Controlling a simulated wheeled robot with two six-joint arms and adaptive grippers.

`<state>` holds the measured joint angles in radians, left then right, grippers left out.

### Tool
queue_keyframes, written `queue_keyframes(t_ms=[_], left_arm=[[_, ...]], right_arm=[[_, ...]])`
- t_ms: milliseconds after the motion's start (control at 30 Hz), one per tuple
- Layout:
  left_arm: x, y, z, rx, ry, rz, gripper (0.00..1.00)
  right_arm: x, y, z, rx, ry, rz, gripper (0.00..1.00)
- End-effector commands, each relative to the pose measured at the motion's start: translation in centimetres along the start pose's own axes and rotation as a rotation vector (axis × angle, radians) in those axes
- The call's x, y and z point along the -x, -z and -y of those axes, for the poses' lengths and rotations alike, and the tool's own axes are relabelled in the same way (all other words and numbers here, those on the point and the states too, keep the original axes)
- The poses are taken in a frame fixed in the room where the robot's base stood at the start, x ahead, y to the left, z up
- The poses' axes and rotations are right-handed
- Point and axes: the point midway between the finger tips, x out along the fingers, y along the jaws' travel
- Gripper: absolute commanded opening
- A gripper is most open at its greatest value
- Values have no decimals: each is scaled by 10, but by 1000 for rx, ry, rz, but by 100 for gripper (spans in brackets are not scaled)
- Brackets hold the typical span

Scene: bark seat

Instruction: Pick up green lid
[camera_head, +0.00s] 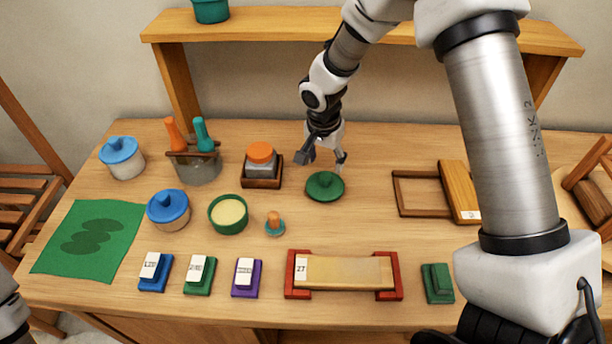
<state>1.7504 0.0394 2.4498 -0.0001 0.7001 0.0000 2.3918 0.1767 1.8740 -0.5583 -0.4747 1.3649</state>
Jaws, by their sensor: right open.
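The green lid (325,187) is a round disc with a raised knob, lying flat on the wooden table near its middle. My right gripper (325,160) is open just above and behind the lid, its fingers pointing down. One finger is on each side of the area over the knob; I cannot tell whether a finger touches the lid. A green round pot (228,214) stands open to the left of the lid, with pale yellow contents. My left gripper is not in view.
A pot with a blue lid (168,209) and an orange-topped jar (261,164) stand to the left. A wooden frame (421,194) lies to the right. Stamps and a red-ended block holder (298,289) line the front. A shelf (230,25) runs behind.

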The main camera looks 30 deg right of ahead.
Motion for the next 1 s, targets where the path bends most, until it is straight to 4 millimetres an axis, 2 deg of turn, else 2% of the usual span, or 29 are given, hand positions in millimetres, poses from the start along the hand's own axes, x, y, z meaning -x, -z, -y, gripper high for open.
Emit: queue_keyframes(t_ms=[167, 333, 433, 667, 700, 767, 833, 867, 1000], left_arm=[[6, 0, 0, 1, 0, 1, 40], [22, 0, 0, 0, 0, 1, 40], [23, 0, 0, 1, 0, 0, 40], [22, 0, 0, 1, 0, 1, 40], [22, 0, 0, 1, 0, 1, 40], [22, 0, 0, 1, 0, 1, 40], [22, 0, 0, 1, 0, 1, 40], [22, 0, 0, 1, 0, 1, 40], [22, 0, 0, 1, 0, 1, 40]], right_arm=[[-24, 0, 0, 1, -1, 2, 61], [-50, 0, 0, 1, -3, 4, 61], [-68, 0, 1, 0, -2, 3, 61], [-74, 0, 2, 0, 1, 1, 61], [-74, 0, 1, 0, 1, 1, 54], [-74, 0, 1, 0, 1, 1, 33], [-74, 0, 1, 0, 1, 1, 8], [-74, 0, 1, 0, 1, 1, 1], [-74, 0, 1, 0, 1, 1, 1]])
